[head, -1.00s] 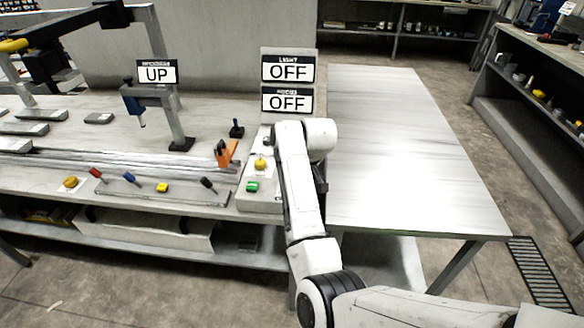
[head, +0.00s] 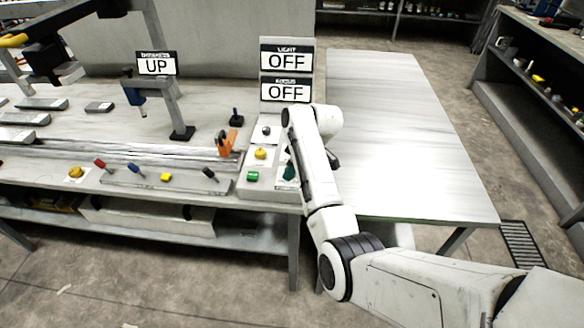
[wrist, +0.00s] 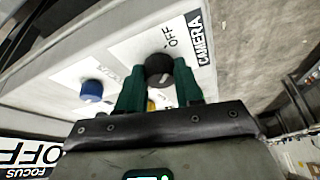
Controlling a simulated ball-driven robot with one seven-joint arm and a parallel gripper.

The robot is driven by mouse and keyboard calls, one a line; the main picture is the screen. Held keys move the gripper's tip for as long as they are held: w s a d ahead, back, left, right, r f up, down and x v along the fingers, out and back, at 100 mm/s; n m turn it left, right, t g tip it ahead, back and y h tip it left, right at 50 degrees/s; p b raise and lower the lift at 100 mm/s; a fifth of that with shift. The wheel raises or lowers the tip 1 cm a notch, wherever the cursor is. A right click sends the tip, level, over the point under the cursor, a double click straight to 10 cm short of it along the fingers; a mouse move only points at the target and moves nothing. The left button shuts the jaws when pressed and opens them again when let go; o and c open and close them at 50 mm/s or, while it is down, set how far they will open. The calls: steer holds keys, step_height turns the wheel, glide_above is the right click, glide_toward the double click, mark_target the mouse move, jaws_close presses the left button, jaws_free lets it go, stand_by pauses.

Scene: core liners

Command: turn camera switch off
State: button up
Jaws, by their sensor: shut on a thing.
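The camera switch is a round black knob (wrist: 158,66) on a white plate, with "OFF" and "CAMERA" printed beside it in the wrist view. The green fingertips of my gripper (wrist: 160,82) are shut on the knob, one on each side. Which way the knob is turned I cannot tell. In the head view my gripper (head: 289,172) is at the right side of the control panel, and the knob is hidden there.
A blue knob (wrist: 91,90) sits beside my gripper on the same panel. Signs read light "OFF" (head: 286,61) and focus "OFF" (head: 285,92). A yellow button (head: 260,153) and a green button (head: 252,176) are on the panel. The table (head: 400,130) at right is clear.

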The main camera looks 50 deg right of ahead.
steer(key=o, duration=1)
steer(key=shift+r, duration=0.1)
steer(key=v, duration=1)
steer(key=shift+s+d+r+b, duration=0.1)
steer(key=shift+s+r+b, duration=0.05)
steer(key=shift+r+b, duration=0.15)
steer(key=s+a+f+m+g+h, duration=0.2)
steer(key=s+a+f+m, duration=0.1)
steer(key=s+a+f, duration=1.05)
steer(key=s+a, duration=0.1)
steer(key=s, duration=0.4)
steer(key=s+a+f+m, duration=0.1)
steer(key=s+a, duration=0.1)
steer(key=s, duration=0.4)
steer(key=s+a+f+m+g, duration=0.1)
steer(key=s+a, duration=0.2)
steer(key=s, duration=0.3)
steer(key=shift+s+f, duration=0.1)
steer(key=shift+s, duration=0.05)
